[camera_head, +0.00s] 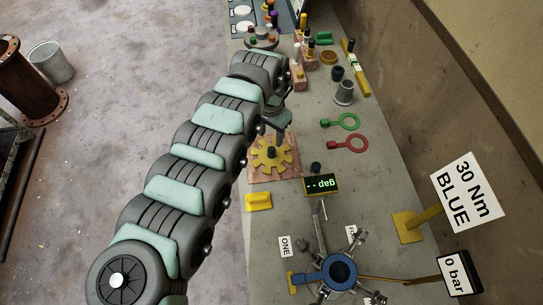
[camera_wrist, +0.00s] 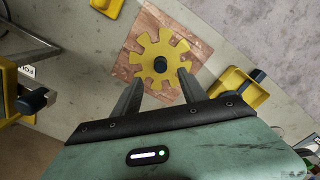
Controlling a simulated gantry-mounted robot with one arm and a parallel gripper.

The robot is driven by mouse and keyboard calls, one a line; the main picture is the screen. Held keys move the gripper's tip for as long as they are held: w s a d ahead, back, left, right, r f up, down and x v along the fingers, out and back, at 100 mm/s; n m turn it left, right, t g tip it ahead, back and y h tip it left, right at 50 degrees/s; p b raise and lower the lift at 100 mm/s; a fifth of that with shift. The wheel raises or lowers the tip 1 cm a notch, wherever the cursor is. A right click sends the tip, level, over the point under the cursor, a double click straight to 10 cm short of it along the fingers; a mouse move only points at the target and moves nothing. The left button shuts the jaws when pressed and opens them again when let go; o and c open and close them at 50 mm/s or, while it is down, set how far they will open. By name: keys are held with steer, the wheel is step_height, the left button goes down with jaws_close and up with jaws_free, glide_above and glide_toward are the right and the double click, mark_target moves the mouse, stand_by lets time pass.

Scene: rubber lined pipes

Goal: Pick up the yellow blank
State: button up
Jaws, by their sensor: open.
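The yellow blank appears to be the flat yellow toothed plate (camera_head: 264,158) with a dark knob at its centre. It lies on a reddish-brown square board (camera_head: 291,172) on the bench. In the wrist view the yellow plate (camera_wrist: 150,50) and its knob show just beyond the fingertips, on the board (camera_wrist: 146,22). My gripper (camera_head: 277,124) is beside the plate's far edge in the head view and looks to be above the bench. In the wrist view my gripper (camera_wrist: 158,88) is open, its two fingers apart with nothing between them. The exact height above the plate is hard to tell.
A yellow block (camera_head: 258,202), a display (camera_head: 322,184) and a blue hub with metal arms (camera_head: 340,271) stand towards the near end. Green (camera_head: 348,122) and red (camera_head: 358,143) ring tags lie to the right. A yellow tray (camera_wrist: 222,92) sits close beside the board. A wall borders the bench.

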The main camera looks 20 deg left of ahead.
mark_target(271, 149)
step_height(271, 149, down, 6)
steer(key=shift+w+d+r, duration=0.15)
steer(key=shift+r, duration=0.05)
step_height(271, 149, down, 5)
steer(key=shift+r, duration=0.15)
steer(key=shift+c, duration=0.5)
steer(key=shift+w+r, duration=0.1)
jaws_close()
